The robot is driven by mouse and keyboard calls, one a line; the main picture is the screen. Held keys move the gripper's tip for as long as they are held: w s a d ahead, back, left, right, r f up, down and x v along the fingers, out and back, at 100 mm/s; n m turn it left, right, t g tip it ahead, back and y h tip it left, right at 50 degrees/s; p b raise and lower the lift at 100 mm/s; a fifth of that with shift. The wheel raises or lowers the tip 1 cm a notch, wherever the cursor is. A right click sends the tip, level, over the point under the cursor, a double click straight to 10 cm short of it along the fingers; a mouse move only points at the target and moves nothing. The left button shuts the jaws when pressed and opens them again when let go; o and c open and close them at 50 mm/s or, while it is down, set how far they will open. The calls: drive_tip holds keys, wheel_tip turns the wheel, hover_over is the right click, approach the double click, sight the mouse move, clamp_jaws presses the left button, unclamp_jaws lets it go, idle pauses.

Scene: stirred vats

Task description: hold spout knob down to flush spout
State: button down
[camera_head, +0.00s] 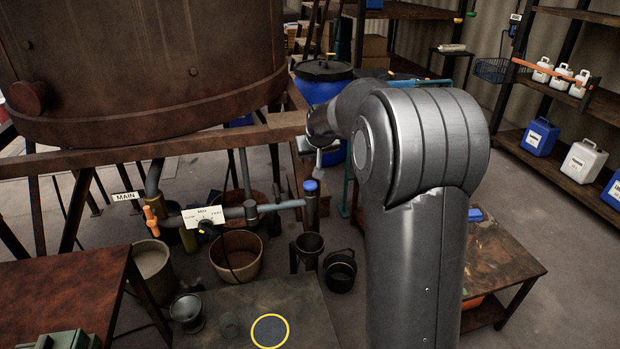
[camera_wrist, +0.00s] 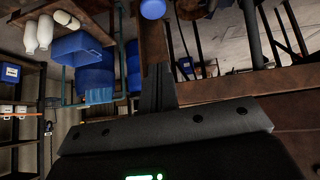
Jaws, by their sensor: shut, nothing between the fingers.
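The blue spout knob (camera_head: 310,186) tops a dark upright spout pipe (camera_head: 311,210) in the head view, above a dark funnel-like cup (camera_head: 309,243). In the wrist view the knob (camera_wrist: 153,9) is at the top edge, partly cut off, beyond my fingertips. My gripper (camera_head: 319,164) is just above the knob in the head view, pointing down, its fingers shut and empty. In the wrist view the gripper (camera_wrist: 157,72) shows its dark fingers together. A small gap seems to separate tips and knob. My arm hides the area behind it.
A rusty vat (camera_head: 140,65) stands at the left on a frame. A dial panel (camera_head: 204,217) and an orange-handled valve (camera_head: 151,220) are left of the spout. A black bucket (camera_head: 340,270) and a brown tub (camera_head: 236,257) stand near it. A low table (camera_head: 235,318) is in front.

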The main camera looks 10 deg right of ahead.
hover_over(309, 181)
drive_tip(key=s, duration=0.2)
drive_tip(key=f, duration=0.8)
drive_tip(key=shift+a, duration=0.25)
wheel_tip(309, 181, down, 2)
drive_tip(key=shift+s+f, duration=0.15)
drive_tip(key=shift+s+d+f, duration=0.1)
drive_tip(key=shift+f, duration=0.65)
